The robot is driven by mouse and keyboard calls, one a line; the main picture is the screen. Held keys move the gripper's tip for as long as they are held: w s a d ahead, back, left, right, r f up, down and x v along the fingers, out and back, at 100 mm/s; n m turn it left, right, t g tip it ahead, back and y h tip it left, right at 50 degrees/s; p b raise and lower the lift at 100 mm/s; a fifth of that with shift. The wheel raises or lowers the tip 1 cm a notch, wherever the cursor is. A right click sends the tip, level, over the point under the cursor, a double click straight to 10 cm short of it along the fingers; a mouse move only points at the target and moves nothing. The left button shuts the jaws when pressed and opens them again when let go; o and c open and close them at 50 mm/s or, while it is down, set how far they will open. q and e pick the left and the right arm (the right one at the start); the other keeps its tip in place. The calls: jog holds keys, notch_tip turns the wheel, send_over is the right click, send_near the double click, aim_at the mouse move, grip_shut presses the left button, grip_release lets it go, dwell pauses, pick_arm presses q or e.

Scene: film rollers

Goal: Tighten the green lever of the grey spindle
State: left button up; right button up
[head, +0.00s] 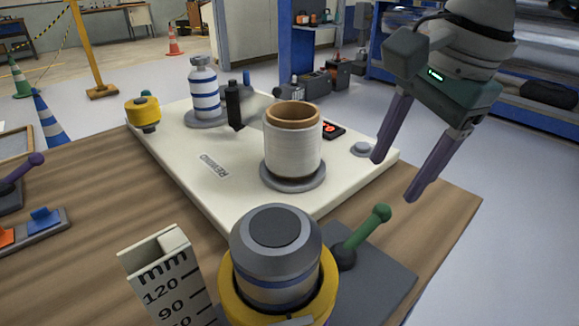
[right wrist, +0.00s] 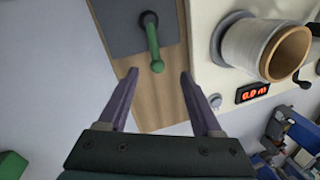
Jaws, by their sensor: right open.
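The green lever (head: 366,232) sticks up and to the right from its dark pivot beside the grey spindle (head: 277,245). The spindle is a grey cylinder with a blue band, seated in a yellow collar (head: 328,289) at the front of the table. My right gripper (head: 392,178) is open and empty, above and to the right of the lever, over the table's right edge. In the right wrist view the green lever (right wrist: 153,45) lies beyond the gap between the open fingers (right wrist: 158,82), apart from them. My left gripper is not in view.
A cream rewind board (head: 205,165) carries a wound film roll (head: 292,145), a red display (head: 333,129) and a blue-striped bottle (head: 204,88). A measuring block (head: 165,280) stands left of the spindle. A purple lever (head: 22,172) is at far left. The air around the green lever looks clear.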

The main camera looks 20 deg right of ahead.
aim_at(385, 206)
jog(key=shift+h, duration=0.4)
jog(key=x, duration=0.3)
jog(key=d+x, duration=0.1)
jog(key=x, duration=0.2)
jog(key=b+x, duration=0.1)
jog(key=x, duration=0.3)
jog(key=shift+d+f, duration=0.15)
jog(key=shift+c, duration=0.3)
grip_shut()
dwell(0.4)
